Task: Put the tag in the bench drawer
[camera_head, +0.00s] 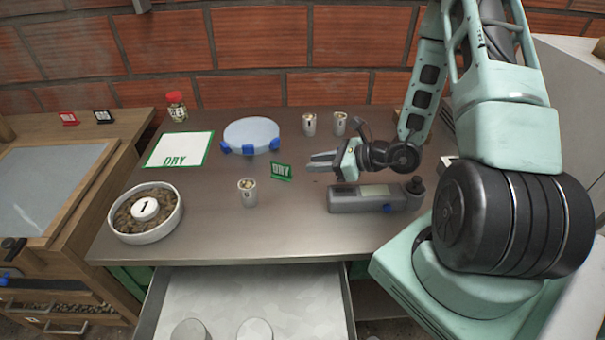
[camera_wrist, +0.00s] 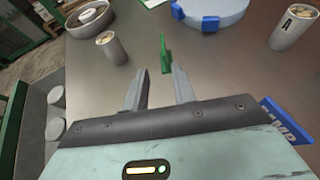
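The tag is a small green piece marked DRY (camera_head: 281,171), standing tilted on the steel bench. In the wrist view the tag (camera_wrist: 164,55) shows nearly edge-on, just beyond the fingertips. My gripper (camera_head: 318,161) is just right of the tag in the head view, low over the bench. Its two fingers (camera_wrist: 160,80) are apart with nothing between them. The bench drawer (camera_head: 300,292) is pulled open below the front edge, with two pale round-topped items in it. The drawer also shows at the left of the wrist view.
A cup (camera_head: 247,192) stands left of the tag, with a bowl of beans (camera_head: 172,217) farther left. Behind are a DRY mat (camera_head: 160,160), a round blue-footed dish (camera_head: 251,132) and two cups (camera_head: 309,124). A grey device (camera_head: 345,199) lies in front of my gripper.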

